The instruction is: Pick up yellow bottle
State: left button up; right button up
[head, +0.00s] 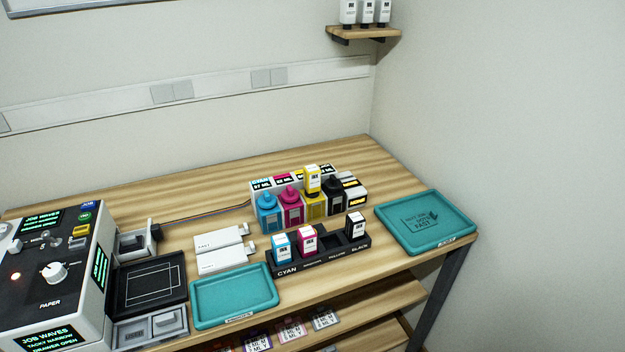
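The yellow bottle (313,180), small with a white label, stands on top of the yellow ink tank (314,206). The tank sits between the magenta tank (291,207) and the black tank (336,198). The black bottle rack (332,248) in front holds a cyan bottle (281,247), a magenta bottle (307,241) and a black bottle (355,227). The rack's yellow slot shows no bottle. Neither of my grippers is in view.
A cyan tank (269,214) stands at the left of the tank row. Teal trays lie at the front (235,319) and at the right (390,232). Two white cartridges (221,259) lie left of the rack. The control machine (50,275) fills the left. The table's back left is mostly clear.

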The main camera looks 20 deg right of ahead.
aim_at(311, 173)
jog(key=i+j, duration=0.25)
jog(key=j, duration=0.15)
jog(key=j+z, duration=0.15)
jog(key=z, duration=0.25)
jog(key=i+j+z, duration=0.1)
jog(key=z, duration=0.3)
jog(key=j+z, duration=0.25)
jog(key=z, duration=0.2)
